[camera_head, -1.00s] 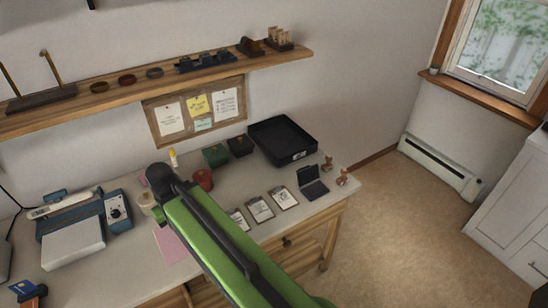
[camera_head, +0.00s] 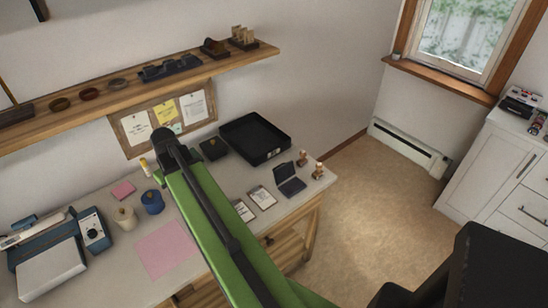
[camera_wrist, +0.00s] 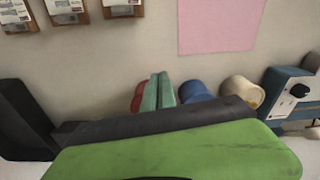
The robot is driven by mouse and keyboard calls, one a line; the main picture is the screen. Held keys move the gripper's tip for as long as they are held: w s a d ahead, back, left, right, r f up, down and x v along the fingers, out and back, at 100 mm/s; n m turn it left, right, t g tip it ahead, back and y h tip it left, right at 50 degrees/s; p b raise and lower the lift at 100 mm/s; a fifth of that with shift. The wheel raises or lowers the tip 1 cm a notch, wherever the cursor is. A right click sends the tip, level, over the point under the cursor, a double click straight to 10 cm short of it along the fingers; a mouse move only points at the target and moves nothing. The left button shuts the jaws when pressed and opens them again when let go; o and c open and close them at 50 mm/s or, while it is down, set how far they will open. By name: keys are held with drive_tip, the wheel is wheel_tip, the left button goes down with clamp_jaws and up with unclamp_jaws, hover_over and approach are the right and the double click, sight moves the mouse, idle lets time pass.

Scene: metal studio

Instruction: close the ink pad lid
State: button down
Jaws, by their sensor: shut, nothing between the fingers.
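The ink pad (camera_head: 290,187) is a small dark blue-black case near the right end of the desk in the head view. Its lid (camera_head: 285,172) stands raised at the back, so the case is open. The ink pad does not show in the wrist view.
Two small wooden-handled stamps (camera_head: 317,171) stand just right of the ink pad. A black tray (camera_head: 282,151) lies behind it and note cards (camera_head: 262,198) to its left. A blue spool (camera_head: 153,203) and pink paper (camera_head: 166,250) lie left of my arm. A shelf (camera_head: 130,98) hangs above.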

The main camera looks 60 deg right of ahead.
sight(282, 172)
drive_tip(key=s+d+r+m+p, duration=0.15)
drive_tip(key=s+d, duration=0.35)
drive_tip(key=d, duration=0.7)
drive_tip(key=s+d+r+t+h+p, duration=0.1)
drive_tip(key=s+d+r, duration=0.1)
drive_tip(key=s+d, duration=0.65)
drive_tip(key=s+d+r+m+p, duration=0.1)
drive_tip(key=s+d+r, duration=0.15)
drive_tip(key=d, duration=1.15)
drive_tip(key=f+b, duration=0.3)
drive_tip(key=f, duration=0.1)
drive_tip(key=w+f+b, duration=0.1)
drive_tip(key=f+b, duration=0.7)
drive_tip(key=shift+w+d, duration=0.25)
drive_tip(key=shift+w, duration=0.15)
drive_tip(key=s+r+p, duration=0.1)
drive_tip(key=s+a+r+p, duration=0.1)
drive_tip(key=s, duration=0.1)
drive_tip(key=shift+s+a, duration=0.1)
drive_tip(key=shift+s+a+r, duration=0.1)
drive_tip(key=shift+s, duration=0.2)
